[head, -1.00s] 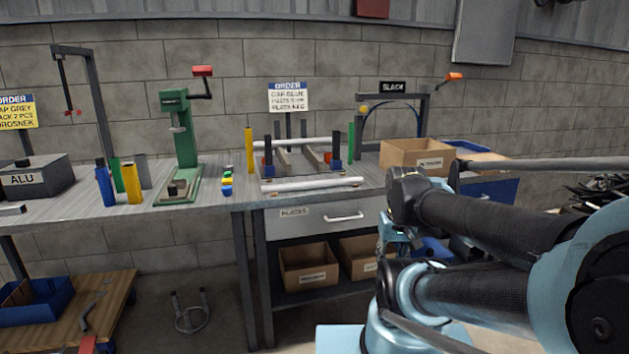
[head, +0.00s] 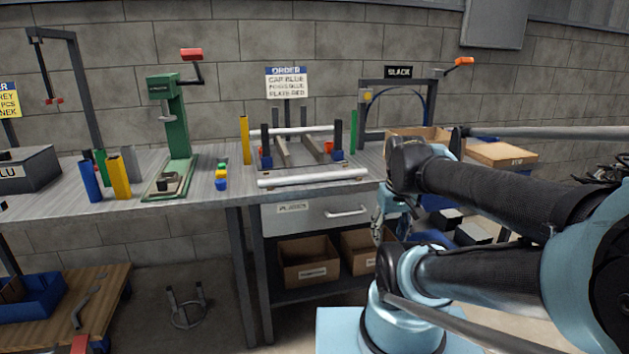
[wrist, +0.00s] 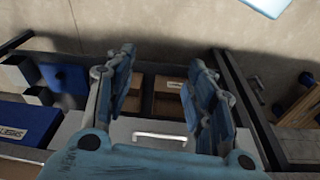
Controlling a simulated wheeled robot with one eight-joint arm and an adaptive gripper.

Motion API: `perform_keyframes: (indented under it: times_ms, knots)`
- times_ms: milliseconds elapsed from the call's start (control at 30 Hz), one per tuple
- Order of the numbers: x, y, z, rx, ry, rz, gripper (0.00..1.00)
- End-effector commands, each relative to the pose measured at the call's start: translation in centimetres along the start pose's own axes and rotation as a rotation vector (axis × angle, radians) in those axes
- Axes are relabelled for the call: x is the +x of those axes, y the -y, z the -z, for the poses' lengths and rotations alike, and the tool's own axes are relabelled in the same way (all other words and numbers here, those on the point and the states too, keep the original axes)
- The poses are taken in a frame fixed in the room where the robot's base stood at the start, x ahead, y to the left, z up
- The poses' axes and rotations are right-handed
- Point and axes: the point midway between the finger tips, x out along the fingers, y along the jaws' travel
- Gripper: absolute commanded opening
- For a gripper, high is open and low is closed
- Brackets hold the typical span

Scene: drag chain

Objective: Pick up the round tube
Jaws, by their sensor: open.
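A pale round tube (head: 312,177) lies crosswise along the front edge of the workbench (head: 222,190). A second pale tube (head: 300,130) lies farther back across the rack with dark posts. I cannot tell from the frames which one the task names. My gripper (head: 384,226) hangs in front of the bench, right of and below the front tube, apart from it. The wrist view shows my gripper (wrist: 160,62) with its two fingers spread and nothing between them. Neither tube is clearly visible in the wrist view.
The drawer (head: 318,214) with its handle is under the bench top, above cardboard bins (head: 306,262). A yellow post (head: 245,140) and a green post (head: 353,131) flank the rack. A green press (head: 178,130) stands left. A cardboard box (head: 420,133) is partly behind my arm.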

Motion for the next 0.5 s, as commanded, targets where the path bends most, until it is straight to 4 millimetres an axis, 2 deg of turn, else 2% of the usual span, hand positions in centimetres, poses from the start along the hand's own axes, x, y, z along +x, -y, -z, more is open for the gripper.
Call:
perform_keyframes:
  times_ms: [200, 500]
  knots:
    - [-5.2, 1.0, 6.3, -0.295, 0.027, 0.019, 0.50]
    - [-10.7, 3.6, 15.6, -0.722, 0.063, 0.053, 0.50]
